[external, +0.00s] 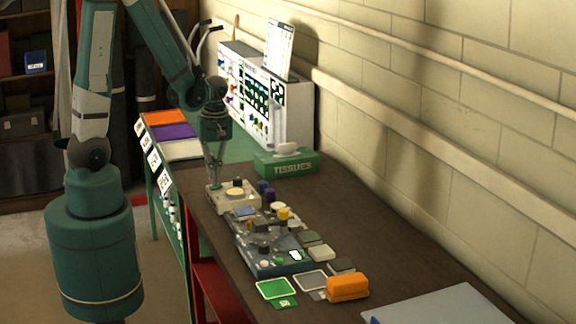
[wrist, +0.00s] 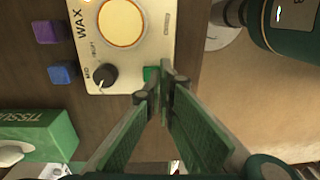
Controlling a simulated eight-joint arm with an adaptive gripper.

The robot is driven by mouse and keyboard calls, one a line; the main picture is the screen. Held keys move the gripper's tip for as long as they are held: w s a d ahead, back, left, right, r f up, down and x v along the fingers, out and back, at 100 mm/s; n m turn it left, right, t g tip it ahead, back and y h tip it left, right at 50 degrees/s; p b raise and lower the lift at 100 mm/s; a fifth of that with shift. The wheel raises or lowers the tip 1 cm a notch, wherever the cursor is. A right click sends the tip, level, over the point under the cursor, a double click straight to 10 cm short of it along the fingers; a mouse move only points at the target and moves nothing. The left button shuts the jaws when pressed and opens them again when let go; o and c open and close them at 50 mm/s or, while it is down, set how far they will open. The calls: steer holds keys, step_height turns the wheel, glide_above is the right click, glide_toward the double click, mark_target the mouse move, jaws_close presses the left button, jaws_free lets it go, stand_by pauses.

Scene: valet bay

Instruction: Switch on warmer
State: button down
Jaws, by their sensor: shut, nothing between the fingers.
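The warmer (wrist: 153,20) is a cream box marked WAX, with a round glowing amber plate on top. It also shows in the external view (external: 236,204), near the table's left edge. A black knob (wrist: 101,76) with a white pointer sits at one corner. A green switch (wrist: 150,73) sits by the warmer's edge, partly hidden by my fingers. My gripper (wrist: 165,75) is shut and empty, its fingertips right beside the green switch. I cannot tell whether they touch it. In the external view my gripper (external: 215,182) points down at the warmer's far left corner.
A green tissue box (external: 286,164) stands behind the warmer. Purple (wrist: 47,32) and blue (wrist: 61,74) blocks lie beside it.

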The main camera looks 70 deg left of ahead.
mark_target(210, 188)
steer(key=r, duration=0.1)
steer(key=r+p, duration=0.2)
steer(key=shift+s+r, duration=0.25)
steer(key=shift+r, duration=0.1)
step_height(210, 188, up, 9)
steer(key=s, duration=0.1)
steer(key=shift+r, duration=0.2)
stand_by(0.3)
steer(key=shift+s, duration=0.1)
steer(key=shift+d, duration=0.1)
stand_by(0.6)
steer(key=d+r+m+t+b, duration=0.3)
steer(key=d+m+t+b, duration=0.4)
steer(key=m, duration=1.1)
steer(key=shift+w+d+r+t+b, duration=0.3)
steer(key=shift+d+b, duration=1.35)
steer(key=shift+d, duration=1.65)
steer(key=shift+f, duration=0.1)
